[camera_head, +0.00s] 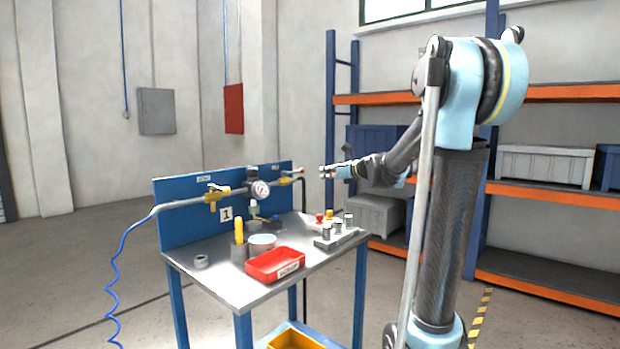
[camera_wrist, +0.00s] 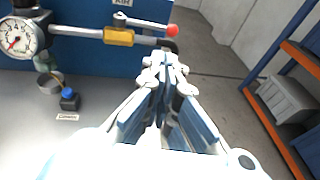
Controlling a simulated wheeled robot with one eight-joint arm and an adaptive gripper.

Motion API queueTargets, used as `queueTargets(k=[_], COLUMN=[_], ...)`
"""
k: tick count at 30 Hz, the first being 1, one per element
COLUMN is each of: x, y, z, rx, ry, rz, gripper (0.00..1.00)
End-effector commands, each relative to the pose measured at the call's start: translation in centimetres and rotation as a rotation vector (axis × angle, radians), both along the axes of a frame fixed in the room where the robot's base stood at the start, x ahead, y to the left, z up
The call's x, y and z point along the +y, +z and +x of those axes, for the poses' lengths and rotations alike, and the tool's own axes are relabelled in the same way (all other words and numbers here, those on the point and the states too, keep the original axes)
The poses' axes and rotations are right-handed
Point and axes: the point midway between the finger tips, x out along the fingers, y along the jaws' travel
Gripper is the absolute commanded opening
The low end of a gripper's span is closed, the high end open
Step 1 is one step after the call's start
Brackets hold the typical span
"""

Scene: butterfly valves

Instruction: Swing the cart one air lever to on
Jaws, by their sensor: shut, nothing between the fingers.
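The air lever (camera_wrist: 145,24) is a thin silver handle with a red ball tip (camera_wrist: 172,30), under an "AIR" label in the wrist view. It lies roughly along the pipe, above a yellow valve body (camera_wrist: 118,37). In the head view the valve (camera_head: 287,180) is at the right end of the pipe on the cart's blue back panel (camera_head: 175,232), which bears a "1" tag (camera_head: 226,213). My gripper (camera_wrist: 165,60) is shut and empty, just below and beside the red tip in the picture, apparently not touching. In the head view my gripper (camera_head: 324,172) is right of the panel.
A pressure gauge (camera_head: 260,190) and another yellow valve (camera_head: 214,195) sit further left on the pipe. The cart top (camera_head: 222,280) carries a red tray (camera_head: 275,265), a cup with a yellow-handled tool and a block with metal cylinders. Shelving (camera_head: 560,190) stands behind my arm.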

Motion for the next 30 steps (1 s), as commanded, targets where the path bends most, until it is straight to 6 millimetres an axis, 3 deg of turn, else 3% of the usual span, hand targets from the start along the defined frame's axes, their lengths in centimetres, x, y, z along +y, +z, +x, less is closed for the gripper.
queueTargets(k=[4, 8, 30], x=[0.1, 0.5, 7.6], y=[0.2, 0.1, -2.1], z=[-0.7, -0.1, 7.6], rx=[-0.007, -0.008, -0.009], ry=[0.055, 0.058, 0.049], rz=[0.004, 0.003, 0.003], gripper=[0.00, 0.00, 0.00])
